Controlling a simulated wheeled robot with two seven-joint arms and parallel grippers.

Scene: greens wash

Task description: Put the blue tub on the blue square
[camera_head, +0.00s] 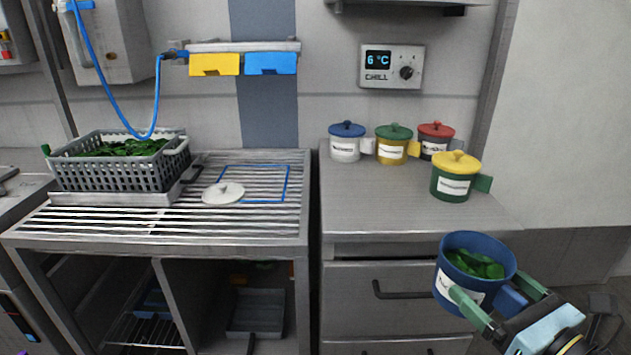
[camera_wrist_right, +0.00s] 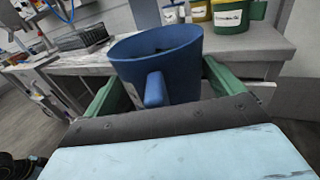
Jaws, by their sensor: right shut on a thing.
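The blue tub (camera_head: 452,297) has a white label, no lid, and green leaves inside. My right gripper (camera_head: 507,301) is shut on it by its handle side and holds it in the air in front of the right counter. In the right wrist view the tub (camera_wrist_right: 165,62) stands between the green fingers of the gripper (camera_wrist_right: 155,92), handle towards the camera. The blue square (camera_head: 287,184) is an outline on the slatted rack at left; a white round lid (camera_head: 223,193) lies at its left side, covering part of it.
A grey basket of greens (camera_head: 115,176) stands on the left of the slatted rack (camera_head: 270,226). Several lidded tubs, including a yellow-lidded green one (camera_head: 452,185), stand on the right counter (camera_head: 360,213). A blue hose (camera_head: 107,105) hangs above the basket. The counter's front part is clear.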

